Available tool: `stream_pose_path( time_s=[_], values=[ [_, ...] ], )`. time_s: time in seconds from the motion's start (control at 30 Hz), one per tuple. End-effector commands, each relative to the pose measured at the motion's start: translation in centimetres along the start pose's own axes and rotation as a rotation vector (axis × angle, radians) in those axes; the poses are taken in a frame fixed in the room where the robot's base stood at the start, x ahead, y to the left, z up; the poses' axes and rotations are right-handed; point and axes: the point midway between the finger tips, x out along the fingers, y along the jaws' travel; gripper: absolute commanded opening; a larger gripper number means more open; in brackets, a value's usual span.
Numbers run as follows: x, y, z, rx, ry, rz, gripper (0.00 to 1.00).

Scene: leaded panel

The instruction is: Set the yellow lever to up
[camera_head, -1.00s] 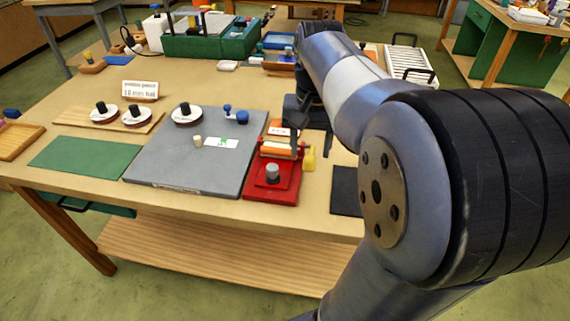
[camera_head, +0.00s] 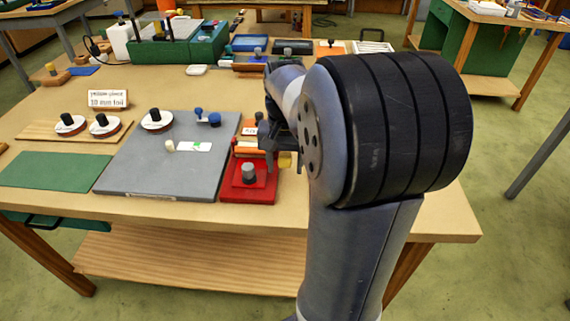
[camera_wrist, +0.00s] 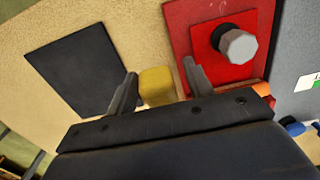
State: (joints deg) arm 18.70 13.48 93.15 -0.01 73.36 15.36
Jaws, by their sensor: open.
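The yellow lever (camera_head: 286,159) is at the right side of a red device (camera_head: 236,189) with a grey knob and an orange roller. In the wrist view the yellow lever (camera_wrist: 157,86) shows as a rounded block between my fingers, nearer the left one. Its lower part is hidden by the gripper body. My gripper (camera_wrist: 162,76) is open, one finger on each side of the lever, with a visible gap on the red device's side. In the head view my gripper (camera_head: 273,147) is low beside the device and partly hides the lever.
A grey board (camera_head: 150,180) lies left of the red device, with a reel, a white card and blue knobs. A dark flat pad (camera_wrist: 75,70) lies on the table on the lever's other side. Green machinery (camera_head: 180,47) stands at the back.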

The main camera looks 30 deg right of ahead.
Motion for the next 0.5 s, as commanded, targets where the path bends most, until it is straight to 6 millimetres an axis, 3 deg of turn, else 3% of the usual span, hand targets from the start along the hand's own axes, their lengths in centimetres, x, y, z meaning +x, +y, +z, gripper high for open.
stream_pose_path(
  time_s=[0.33,0.5],
  values=[
    [0.39,0.0,0.01,0.0,0.0,0.0,0.48],
    [0.37,0.0,0.01,0.0,0.0,0.0,0.34]
  ],
)
